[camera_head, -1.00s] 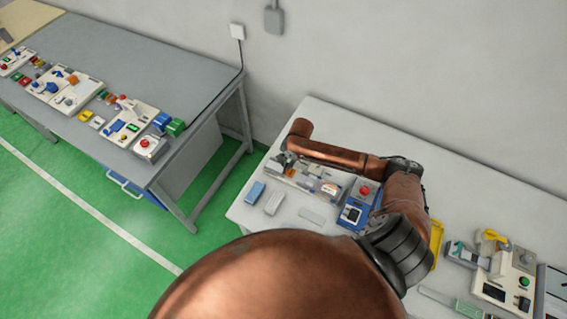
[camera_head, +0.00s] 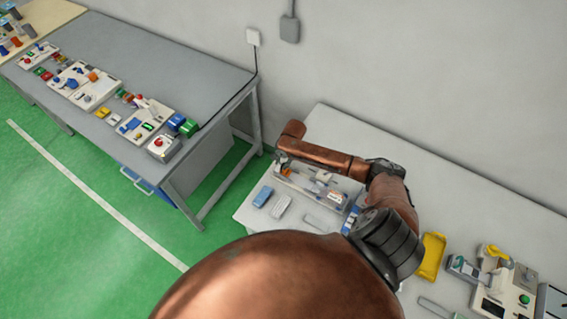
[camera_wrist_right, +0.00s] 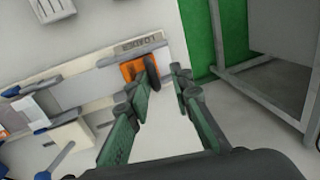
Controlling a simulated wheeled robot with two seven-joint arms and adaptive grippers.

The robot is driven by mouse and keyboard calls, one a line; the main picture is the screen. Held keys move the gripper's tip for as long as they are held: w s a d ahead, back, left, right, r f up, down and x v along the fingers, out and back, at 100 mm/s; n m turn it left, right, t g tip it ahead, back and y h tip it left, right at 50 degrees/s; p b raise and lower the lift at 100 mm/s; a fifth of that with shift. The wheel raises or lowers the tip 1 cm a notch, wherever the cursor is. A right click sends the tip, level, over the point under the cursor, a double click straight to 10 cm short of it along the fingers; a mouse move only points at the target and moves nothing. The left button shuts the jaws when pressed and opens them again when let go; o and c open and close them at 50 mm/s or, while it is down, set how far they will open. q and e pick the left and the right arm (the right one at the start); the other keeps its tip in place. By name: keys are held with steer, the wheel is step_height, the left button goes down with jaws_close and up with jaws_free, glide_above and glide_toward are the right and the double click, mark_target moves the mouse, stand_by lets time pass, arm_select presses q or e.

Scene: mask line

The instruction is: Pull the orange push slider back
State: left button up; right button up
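The orange push slider (camera_wrist_right: 137,68) shows in the right wrist view, with a dark round part beside it, on a light rail next to a plate lettered "LOADER". In the head view a small orange patch (camera_head: 287,171) shows at the left end of the long station. My right gripper (camera_wrist_right: 157,83) is open, its two green-padded fingers apart and its tips just short of the slider. I see nothing held between them. In the head view the right gripper (camera_head: 281,158) is small and dark at the station's left end. My left gripper is not in view.
A blue block (camera_head: 262,197) and a grey block (camera_head: 282,207) lie in front of the station. A yellow tray (camera_head: 432,257) and a control panel stand to the right. Another grey table (camera_head: 190,75) with several devices is at the left, across a green floor gap.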

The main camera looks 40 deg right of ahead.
mark_target(287, 171)
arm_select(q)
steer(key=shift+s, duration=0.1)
arm_select(e)
steer(key=shift+o, duration=0.7)
steer(key=shift+s+d+r, duration=0.1)
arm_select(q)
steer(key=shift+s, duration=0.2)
arm_select(e)
step_height(287, 171, up, 12)
steer(key=s, duration=0.2)
steer(key=shift+d+f, duration=0.25)
steer(key=shift+d, duration=0.15)
